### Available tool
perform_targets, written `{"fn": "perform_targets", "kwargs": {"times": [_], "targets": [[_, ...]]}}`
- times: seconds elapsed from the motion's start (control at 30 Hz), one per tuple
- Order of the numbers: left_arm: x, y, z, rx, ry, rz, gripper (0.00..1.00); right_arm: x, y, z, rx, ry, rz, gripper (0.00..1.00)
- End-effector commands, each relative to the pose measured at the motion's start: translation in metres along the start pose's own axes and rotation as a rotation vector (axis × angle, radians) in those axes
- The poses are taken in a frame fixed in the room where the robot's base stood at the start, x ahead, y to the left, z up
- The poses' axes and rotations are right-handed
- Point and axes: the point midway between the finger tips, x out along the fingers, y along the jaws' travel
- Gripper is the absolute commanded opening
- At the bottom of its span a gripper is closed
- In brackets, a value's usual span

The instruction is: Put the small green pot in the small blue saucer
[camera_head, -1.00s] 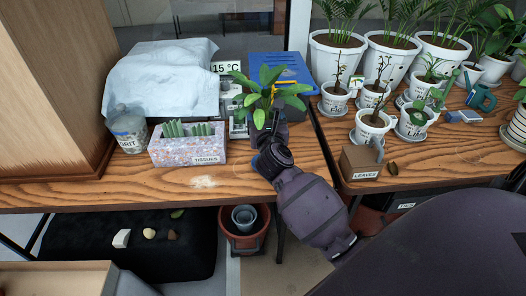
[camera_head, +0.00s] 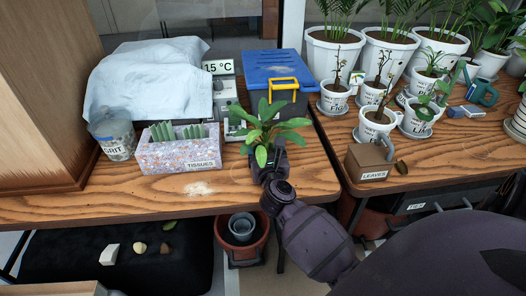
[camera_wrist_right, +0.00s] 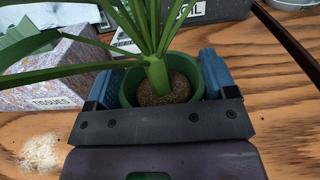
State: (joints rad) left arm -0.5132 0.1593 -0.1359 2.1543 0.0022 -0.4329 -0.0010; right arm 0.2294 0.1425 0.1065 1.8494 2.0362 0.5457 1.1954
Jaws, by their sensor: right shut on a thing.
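The small green pot (camera_wrist_right: 129,88) shows in the right wrist view, upright with brown soil and long green stems. My right gripper (camera_wrist_right: 160,85) is shut on it, with one blue finger at each side of the pot. In the head view its leafy plant (camera_head: 265,131) stands above my right gripper (camera_head: 268,168), over the front part of the left wooden table. The pot itself is mostly hidden there by leaves and gripper. I cannot tell how far it is above the wood. I cannot make out a small blue saucer in either view. My left gripper is not in view.
A speckled tissue box (camera_head: 180,155) and a grit jar (camera_head: 114,136) stand left of the plant. A blue-lidded box (camera_head: 282,72) is behind it. A gap separates the right table, with several white pots and a leaves box (camera_head: 368,163). The left table's front strip is mostly clear.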

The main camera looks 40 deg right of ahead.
Motion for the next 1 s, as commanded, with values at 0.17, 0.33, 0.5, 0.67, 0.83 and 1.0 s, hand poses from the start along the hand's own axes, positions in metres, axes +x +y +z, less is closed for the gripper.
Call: {"fn": "perform_targets", "kwargs": {"times": [0.17, 0.33, 0.5, 0.67, 0.83, 1.0], "targets": [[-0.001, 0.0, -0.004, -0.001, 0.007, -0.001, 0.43, 0.0, 0.0, 0.003, 0.001, -0.003, 0.0, 0.54], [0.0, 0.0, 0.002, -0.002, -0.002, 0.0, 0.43, 0.0, 0.0, -0.003, 0.001, -0.001, 0.0, 0.54], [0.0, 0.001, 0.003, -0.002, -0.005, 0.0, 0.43, 0.0, 0.0, -0.002, 0.001, -0.002, 0.0, 1.0], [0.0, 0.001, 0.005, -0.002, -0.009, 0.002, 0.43, 0.0, 0.0, -0.002, 0.001, -0.002, 0.0, 1.0], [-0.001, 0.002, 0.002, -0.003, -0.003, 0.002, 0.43, -0.003, 0.0, 0.004, 0.001, -0.003, 0.0, 1.0], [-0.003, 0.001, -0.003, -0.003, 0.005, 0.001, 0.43, -0.028, -0.001, 0.003, 0.003, 0.0, -0.001, 1.0]]}}
